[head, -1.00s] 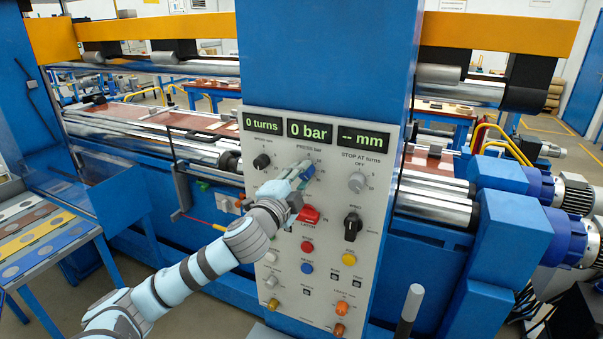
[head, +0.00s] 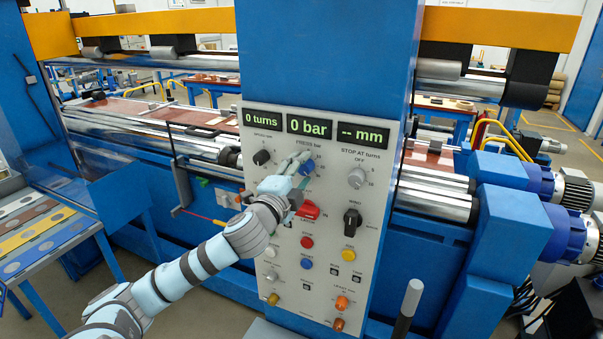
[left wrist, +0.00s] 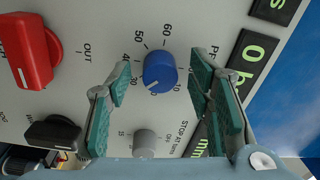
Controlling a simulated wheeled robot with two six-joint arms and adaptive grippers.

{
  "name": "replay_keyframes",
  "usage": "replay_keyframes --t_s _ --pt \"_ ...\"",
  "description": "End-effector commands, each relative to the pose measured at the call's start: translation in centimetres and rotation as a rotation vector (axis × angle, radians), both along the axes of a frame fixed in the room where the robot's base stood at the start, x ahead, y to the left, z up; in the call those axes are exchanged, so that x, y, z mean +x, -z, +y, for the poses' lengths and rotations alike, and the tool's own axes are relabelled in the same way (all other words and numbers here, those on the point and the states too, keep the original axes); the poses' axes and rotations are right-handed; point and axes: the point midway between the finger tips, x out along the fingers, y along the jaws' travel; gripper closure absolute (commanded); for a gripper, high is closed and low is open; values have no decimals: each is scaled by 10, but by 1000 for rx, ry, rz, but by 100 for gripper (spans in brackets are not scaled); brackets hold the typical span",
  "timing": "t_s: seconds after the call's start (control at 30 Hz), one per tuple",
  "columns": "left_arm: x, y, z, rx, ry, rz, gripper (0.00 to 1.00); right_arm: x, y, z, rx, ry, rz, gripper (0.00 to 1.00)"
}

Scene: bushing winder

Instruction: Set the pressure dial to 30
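The blue pressure dial (head: 307,168) is on the grey control panel under the "0 bar" display (head: 310,129). In the left wrist view the dial (left wrist: 158,70) has a scale around it. Its white mark points down-left, near the 30 and 20 side; I cannot read it exactly. My left gripper (head: 300,168) is at the dial in the head view. In the left wrist view the gripper (left wrist: 160,78) is open, one green-padded finger on each side of the dial, with a visible gap to both. My right gripper is not in view.
A red knob (left wrist: 28,50) and a black knob (left wrist: 52,132) are left of the dial in the left wrist view. A grey stop-at knob (left wrist: 145,143) is close below it. More buttons and a black selector (head: 352,222) are lower on the panel.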

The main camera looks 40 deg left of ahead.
Motion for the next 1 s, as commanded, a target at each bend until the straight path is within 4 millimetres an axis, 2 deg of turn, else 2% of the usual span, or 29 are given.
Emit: replay_keyframes --t_s 0.17,0.27,0.5,0.6,1.0 --pt "-1 0 0 0 -1 1 53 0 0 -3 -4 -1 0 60" --pt "-8 1 -2 5 -1 5 53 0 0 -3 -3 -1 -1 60" --pt "-53 3 -16 16 -1 13 53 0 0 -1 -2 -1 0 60" --pt "-63 4 -17 16 -8 13 53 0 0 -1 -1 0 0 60" --pt "-70 3 -23 0 1 1 53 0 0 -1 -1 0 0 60"
